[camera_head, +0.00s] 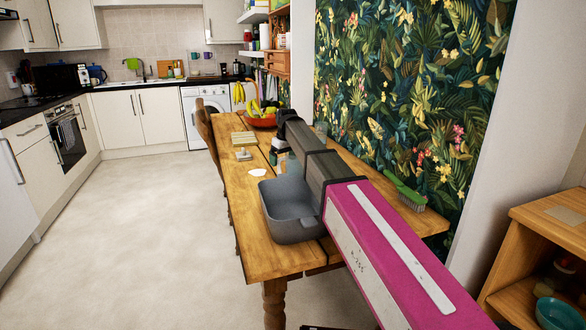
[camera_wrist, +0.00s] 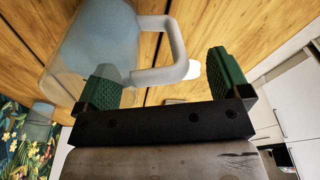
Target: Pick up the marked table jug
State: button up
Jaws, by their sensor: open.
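The table jug (camera_wrist: 98,45) fills the upper left of the wrist view. It has a translucent blue-grey body and a pale grey looped handle (camera_wrist: 178,45). My gripper (camera_wrist: 162,66) is open, with its green ridged pads apart. In this view the handle lies across the gap between the pads, and the left pad overlaps the jug's body. I cannot tell whether any pad touches the jug. In the head view my arm hides most of the jug's area, and only a bluish-grey patch shows beside the arm's far end. No mark on the jug is discernible.
The wooden table (camera_head: 245,185) also bears a grey tub (camera_head: 290,225) at its near end, a fruit bowl (camera_head: 262,120) at the far end, a green brush (camera_head: 405,193) and a clear glass (camera_head: 321,130) by the wall. Open floor (camera_head: 130,225) lies left.

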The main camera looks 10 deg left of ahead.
notch_tip(320, 180, down, 2)
jog(key=shift+w+a+f, duration=0.15)
jog(key=shift+f, duration=0.05)
jog(key=c, duration=1.5)
jog(key=shift+o, duration=0.2)
jog(key=shift+r, duration=0.1)
